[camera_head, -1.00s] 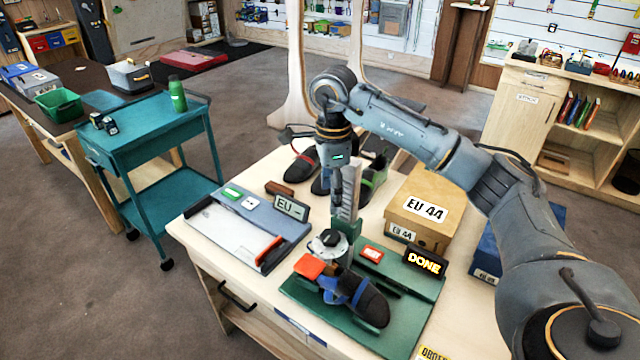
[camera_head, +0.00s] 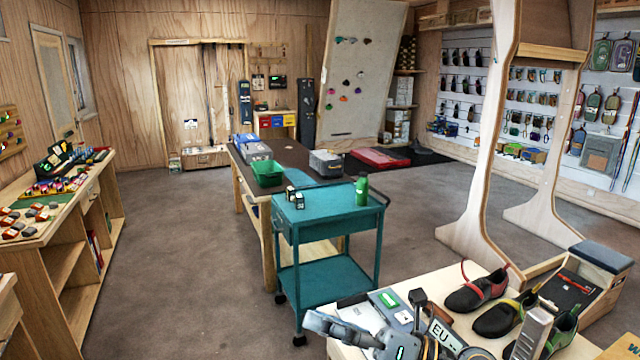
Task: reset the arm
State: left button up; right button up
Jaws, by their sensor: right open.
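My left gripper is not in view.
Climbing shoes stand on the worktable: one red-strapped (camera_head: 470,296), one yellow-trimmed (camera_head: 500,318), one green (camera_head: 565,330). A metal post (camera_head: 530,335) rises beside them. A teal cart (camera_head: 325,215) with a green bottle (camera_head: 361,189) stands behind. Open floor lies left.

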jog(key=w+d+f+m+t+h, duration=0.1)
jog(key=w+d+m+t+h, duration=0.1)
jog(key=d+m+t+h, duration=0.75)
jog(key=w+d+f+m+t+h, duration=0.15)
jog(key=m+t, duration=0.35)
jog(key=m, duration=0.9)
jog(key=s+d+f+m+g+h, duration=0.25)
jog(key=d+f+m+h, duration=0.2)
jog(key=f, duration=0.25)
jog(key=s+d+f+m+g+h, duration=0.2)
jog(key=d+f+m+g+h, duration=0.2)
jog(key=f+m, duration=0.25)
jog(key=s+f+m+g, duration=0.3)
jog(key=s+f+g, duration=0.2)
jog(key=s+f, duration=0.45)
jog(key=s+f+m+g, duration=0.2)
jog(key=s+f+g, duration=0.4)
jog(key=s, duration=0.6)
notch_tip(320, 180, down, 26)
jog(key=s+b, duration=0.1)
jog(key=b, duration=0.1)
jog(key=s+d+f+g+b, duration=0.1)
jog(key=s+d+f+g, duration=0.1)
jog(key=s+f, duration=1.5)
notch_tip(320, 180, down, 3)
jog(key=shift+s+d+r+b, duration=0.15)
jog(key=shift+s+d+b, duration=0.15)
jog(key=shift+d, duration=0.35)
